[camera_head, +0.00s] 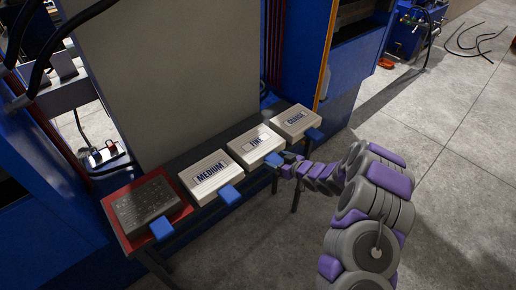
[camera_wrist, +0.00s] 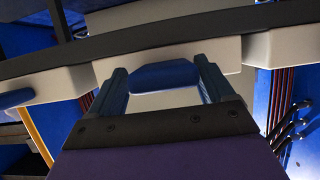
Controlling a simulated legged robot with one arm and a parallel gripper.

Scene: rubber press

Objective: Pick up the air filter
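Three pale boxes labelled MEDIUM (camera_head: 205,188), FINE (camera_head: 246,150) and COARSE (camera_head: 288,128) lie in a row on a narrow dark bench, each with a blue tab at its front. A dark grey box (camera_head: 148,205) with a blue tab lies on a red base at the left end. No label reads "air filter". My gripper (camera_head: 279,165) is at the front of the FINE box, by its blue tab. In the wrist view my gripper (camera_wrist: 162,70) is open, with one finger on each side of a blue tab (camera_wrist: 165,76) and gaps between.
The bench edge (camera_wrist: 160,48) crosses the wrist view near the fingers. A large beige panel (camera_head: 165,75) and blue machine frames (camera_head: 345,95) stand behind the boxes. The concrete floor (camera_head: 445,190) at the right is mostly clear, with black cables (camera_head: 475,42) farther back.

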